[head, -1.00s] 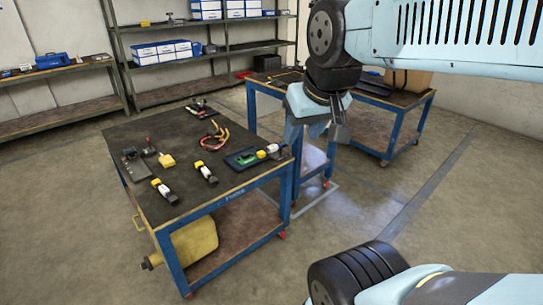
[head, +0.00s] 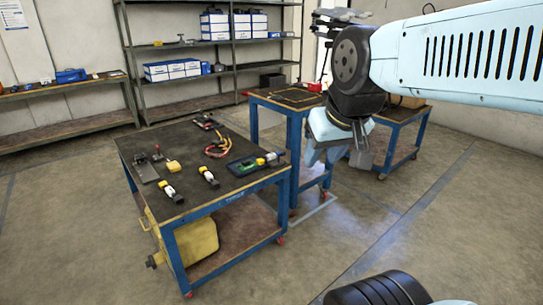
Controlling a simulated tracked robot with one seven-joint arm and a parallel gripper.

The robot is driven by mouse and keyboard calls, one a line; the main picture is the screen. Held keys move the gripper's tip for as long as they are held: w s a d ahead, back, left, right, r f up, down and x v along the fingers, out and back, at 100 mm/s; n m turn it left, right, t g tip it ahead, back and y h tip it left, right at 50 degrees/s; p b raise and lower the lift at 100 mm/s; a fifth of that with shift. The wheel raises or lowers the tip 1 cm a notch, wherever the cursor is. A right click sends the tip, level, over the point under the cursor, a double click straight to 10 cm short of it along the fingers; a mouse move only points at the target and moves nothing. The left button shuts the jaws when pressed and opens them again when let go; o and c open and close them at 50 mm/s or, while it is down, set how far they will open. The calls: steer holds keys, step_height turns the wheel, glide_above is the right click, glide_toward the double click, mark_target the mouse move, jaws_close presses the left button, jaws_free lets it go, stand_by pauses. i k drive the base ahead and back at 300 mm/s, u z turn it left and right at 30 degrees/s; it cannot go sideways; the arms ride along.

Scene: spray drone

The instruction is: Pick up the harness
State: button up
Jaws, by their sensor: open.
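The harness (head: 217,150), a loop of red and yellow cables, lies on the dark top of the blue-framed cart (head: 190,206), toward its back right. My gripper (head: 339,163) hangs to the right of that cart, in front of the second blue table. It is open, with its fingers pointing down and nothing between them. It is well apart from the harness.
Shelves (head: 200,85) line the back wall. Floor on the right is free.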

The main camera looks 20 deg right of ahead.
mark_target(273, 156)
steer(key=z, duration=0.5)
steer(key=i, duration=1.8)
steer(key=u, duration=0.55)
steer(key=k, duration=0.85)
steer(key=u, duration=0.2)
steer(key=i, duration=0.9)
steer(key=z, duration=0.1)
